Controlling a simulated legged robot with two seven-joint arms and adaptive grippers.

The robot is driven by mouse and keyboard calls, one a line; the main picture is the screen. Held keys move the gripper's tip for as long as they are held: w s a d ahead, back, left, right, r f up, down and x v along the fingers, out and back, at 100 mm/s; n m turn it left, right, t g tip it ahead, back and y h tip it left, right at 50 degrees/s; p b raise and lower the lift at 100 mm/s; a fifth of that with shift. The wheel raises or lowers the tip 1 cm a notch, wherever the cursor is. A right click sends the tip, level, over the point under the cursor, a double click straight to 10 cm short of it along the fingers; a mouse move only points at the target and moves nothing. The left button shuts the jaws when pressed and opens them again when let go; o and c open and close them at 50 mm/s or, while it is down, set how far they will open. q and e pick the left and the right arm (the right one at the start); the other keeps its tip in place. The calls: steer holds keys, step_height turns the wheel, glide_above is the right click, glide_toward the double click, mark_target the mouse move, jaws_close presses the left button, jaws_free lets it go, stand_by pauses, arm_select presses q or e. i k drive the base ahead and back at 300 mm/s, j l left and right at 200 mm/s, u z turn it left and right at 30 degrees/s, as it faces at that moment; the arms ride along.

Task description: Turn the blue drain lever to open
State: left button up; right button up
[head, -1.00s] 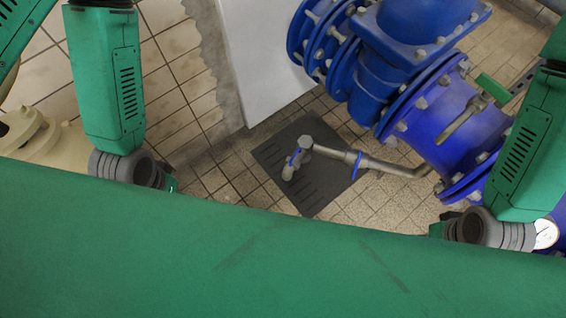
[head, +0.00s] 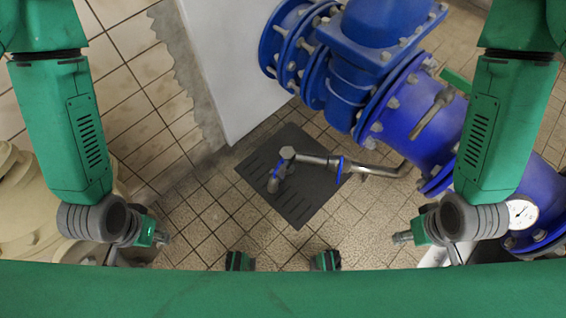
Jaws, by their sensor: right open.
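A grey drain pipe (head: 381,171) runs left from the blue pipework, low above the floor, and bends down over a dark floor grate (head: 300,214). A small blue lever-like part (head: 340,170) sits across the pipe; another slim blue part (head: 276,169) shows at its left, bent end. I cannot tell which is the drain lever, or its exact position. My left gripper (head: 164,238) is left of the grate, with its jaws too small to read. My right gripper (head: 402,238) is open and empty, right of the grate. Both are apart from the pipe.
Large blue flanged pipework (head: 440,125) fills the upper right, with a side handle (head: 432,113) and a round gauge (head: 522,212). A white plinth (head: 230,70) stands behind the grate. A cream machine (head: 30,205) is at the left. Tiled floor around the grate is clear.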

mark_target(338, 168)
steer(key=i+l+u, duration=0.1)
steer(key=l+u, duration=0.65)
